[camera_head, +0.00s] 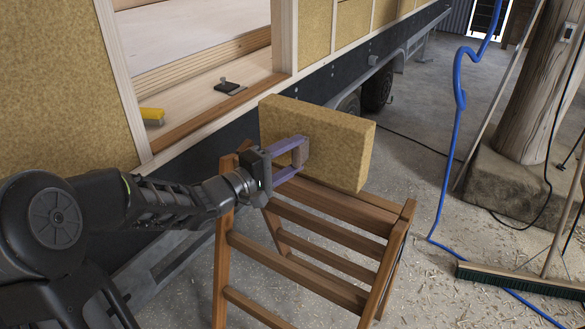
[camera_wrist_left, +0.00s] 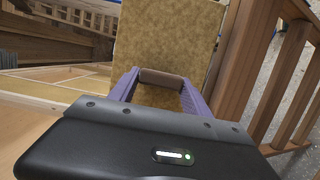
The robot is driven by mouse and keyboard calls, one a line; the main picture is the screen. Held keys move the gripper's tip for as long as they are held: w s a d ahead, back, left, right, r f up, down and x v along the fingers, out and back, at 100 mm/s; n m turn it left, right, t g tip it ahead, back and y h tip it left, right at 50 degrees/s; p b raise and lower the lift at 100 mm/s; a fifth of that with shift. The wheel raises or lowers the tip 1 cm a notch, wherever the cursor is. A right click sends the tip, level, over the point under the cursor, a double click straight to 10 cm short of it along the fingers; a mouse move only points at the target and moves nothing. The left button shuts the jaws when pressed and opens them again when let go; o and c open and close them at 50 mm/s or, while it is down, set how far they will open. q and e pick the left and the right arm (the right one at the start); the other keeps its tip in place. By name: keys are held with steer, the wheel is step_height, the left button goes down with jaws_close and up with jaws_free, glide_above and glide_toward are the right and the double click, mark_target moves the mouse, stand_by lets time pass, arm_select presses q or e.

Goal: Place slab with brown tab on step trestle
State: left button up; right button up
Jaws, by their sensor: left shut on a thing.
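The slab (camera_head: 325,140) is a thick tan block, held upright on its edge at the top of the wooden step trestle (camera_head: 330,232). My left gripper (camera_head: 298,158) is shut on its brown tab (camera_head: 301,153), with one purple finger on either side. In the left wrist view, the brown tab (camera_wrist_left: 161,79) lies between the purple fingers and the slab (camera_wrist_left: 170,35) stands behind it. The slab's lower edge is at the trestle's top; I cannot tell whether it touches. The trestle also shows at the right of the wrist view (camera_wrist_left: 268,85). My right gripper is not in view.
The trailer wall with its open window (camera_head: 205,60) runs along the left and back. A yellow brush (camera_head: 152,116) and a small dark item (camera_head: 229,87) lie on the sill. A blue hose (camera_head: 451,150), a broom (camera_head: 520,281) and a wooden post (camera_head: 535,95) stand to the right.

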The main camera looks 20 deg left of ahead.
mark_target(307, 159)
arm_select(q)
steer(key=shift+f, duration=1.6)
steer(key=shift+f, duration=0.1)
steer(key=o, duration=1.5)
steer(key=v, duration=1.2)
